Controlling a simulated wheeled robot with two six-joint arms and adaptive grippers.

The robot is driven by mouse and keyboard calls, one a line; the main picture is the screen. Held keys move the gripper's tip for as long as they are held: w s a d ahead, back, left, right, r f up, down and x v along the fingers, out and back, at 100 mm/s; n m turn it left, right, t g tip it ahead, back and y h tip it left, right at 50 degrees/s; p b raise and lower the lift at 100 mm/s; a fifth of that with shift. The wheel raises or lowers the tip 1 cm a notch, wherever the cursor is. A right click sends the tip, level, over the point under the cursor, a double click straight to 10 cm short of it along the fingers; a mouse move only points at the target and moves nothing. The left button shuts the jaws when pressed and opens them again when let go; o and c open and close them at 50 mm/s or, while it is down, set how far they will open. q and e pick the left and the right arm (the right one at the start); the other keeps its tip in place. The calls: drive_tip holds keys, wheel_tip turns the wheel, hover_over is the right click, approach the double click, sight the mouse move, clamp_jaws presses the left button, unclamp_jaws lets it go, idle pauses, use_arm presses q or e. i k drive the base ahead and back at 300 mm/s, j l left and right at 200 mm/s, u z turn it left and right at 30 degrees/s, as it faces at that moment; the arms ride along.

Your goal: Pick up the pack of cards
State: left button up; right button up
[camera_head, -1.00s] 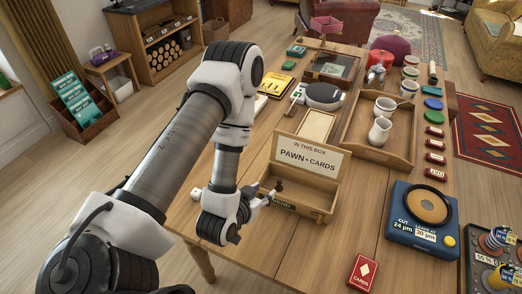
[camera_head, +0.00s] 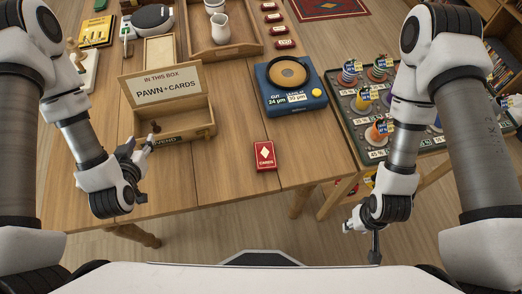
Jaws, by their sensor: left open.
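The red pack of cards (camera_head: 264,156) lies flat on the wooden table near its front edge, with a white diamond on its face. To its left stands an open wooden box (camera_head: 200,132) whose raised lid (camera_head: 160,86) reads "IN THIS BOX PAWN+CARDS". A small dark brown pawn (camera_head: 155,127) shows at the box's left end. My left gripper (camera_head: 141,148) is open beside the box's front left corner, well left of the cards. My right gripper (camera_head: 360,232) is low at the right, in front of the table edge and apart from the cards; its jaw opening is unclear.
A blue device with a round tan top (camera_head: 290,88) stands behind the cards. A dark tray of colourful spools (camera_head: 345,112) is at the right. A wooden tray (camera_head: 236,45) holds a white jug (camera_head: 220,32). The tabletop around the cards is clear.

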sight(265, 155)
drive_tip(key=l+u, duration=0.15)
drive_tip(key=l, duration=0.5)
drive_tip(key=l+u, duration=0.15)
drive_tip(key=l, duration=0.45)
drive_tip(key=k+l+u, duration=0.15)
drive_tip(key=l, duration=0.45)
drive_tip(key=l+u, duration=0.15)
drive_tip(key=l, duration=0.5)
